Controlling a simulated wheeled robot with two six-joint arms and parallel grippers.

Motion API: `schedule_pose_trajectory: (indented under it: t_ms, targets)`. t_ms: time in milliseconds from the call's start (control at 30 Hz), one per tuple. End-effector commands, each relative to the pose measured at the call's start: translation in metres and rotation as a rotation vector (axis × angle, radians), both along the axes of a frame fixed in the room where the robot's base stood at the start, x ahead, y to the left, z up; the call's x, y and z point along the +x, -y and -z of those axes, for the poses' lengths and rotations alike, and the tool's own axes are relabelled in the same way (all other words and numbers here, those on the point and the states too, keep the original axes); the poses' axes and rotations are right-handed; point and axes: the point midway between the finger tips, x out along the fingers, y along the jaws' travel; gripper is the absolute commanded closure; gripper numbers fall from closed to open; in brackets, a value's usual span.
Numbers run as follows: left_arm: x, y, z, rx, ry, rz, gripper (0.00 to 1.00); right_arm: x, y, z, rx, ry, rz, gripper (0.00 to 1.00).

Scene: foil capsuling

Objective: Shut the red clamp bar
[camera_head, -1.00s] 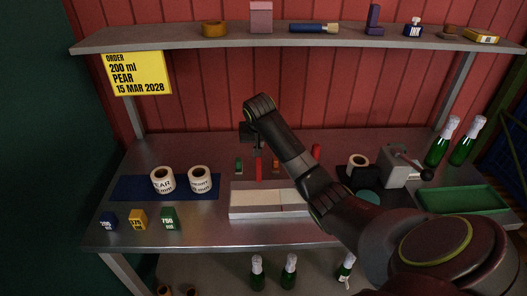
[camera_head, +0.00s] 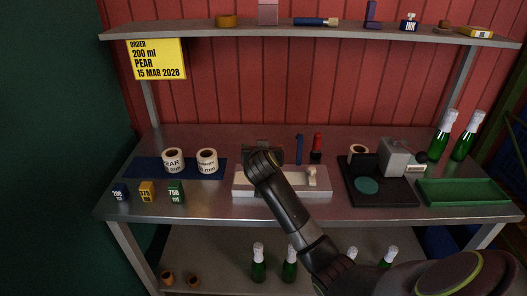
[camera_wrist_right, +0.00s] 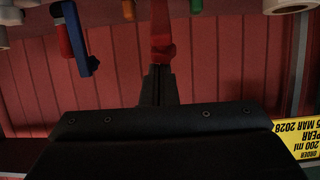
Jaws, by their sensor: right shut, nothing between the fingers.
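In the right wrist view, which is upside down, a red bar (camera_wrist_right: 162,32) stands straight beyond my right gripper's fingertips (camera_wrist_right: 157,72). I cannot tell whether they touch. The fingers are shut with nothing between them. In the head view my right arm reaches over the pale fixture (camera_head: 240,185) at the middle of the bench. The wrist hides the fingertips and the red bar there. A cream piece (camera_head: 312,176) stands at the fixture's right part. My left gripper is not in view.
A blue tool (camera_head: 299,148) and a red one (camera_head: 316,146) stand behind the fixture. Label rolls (camera_head: 173,160) sit on a blue mat to the left. A grey machine (camera_head: 394,158) and a green tray (camera_head: 462,192) stand to the right. A shelf (camera_head: 350,29) runs above.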

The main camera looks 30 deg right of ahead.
Motion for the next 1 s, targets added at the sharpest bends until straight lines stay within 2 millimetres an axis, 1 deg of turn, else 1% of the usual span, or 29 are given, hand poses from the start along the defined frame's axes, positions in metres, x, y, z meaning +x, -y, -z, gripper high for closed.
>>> schedule_pose_trajectory:
  t_ms: [33, 267, 600, 800, 967, 1000]
  targets:
    - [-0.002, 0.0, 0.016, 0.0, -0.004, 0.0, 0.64, -0.004, -0.003, 0.012, -0.016, 0.029, -0.001, 1.0]
    - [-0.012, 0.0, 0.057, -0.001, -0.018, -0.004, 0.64, -0.017, -0.011, 0.025, -0.096, 0.162, -0.001, 1.0]
    - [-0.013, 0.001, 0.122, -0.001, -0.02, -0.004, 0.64, -0.033, -0.021, 0.047, -0.214, 0.352, -0.001, 1.0]
    - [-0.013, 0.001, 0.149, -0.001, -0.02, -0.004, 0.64, -0.039, -0.024, 0.055, -0.261, 0.43, 0.0, 1.0]
    - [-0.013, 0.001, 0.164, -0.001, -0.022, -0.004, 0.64, -0.043, -0.026, 0.063, -0.259, 0.426, 0.001, 1.0]
    - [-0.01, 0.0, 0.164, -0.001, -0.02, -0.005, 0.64, -0.044, -0.027, 0.065, -0.259, 0.426, 0.001, 1.0]
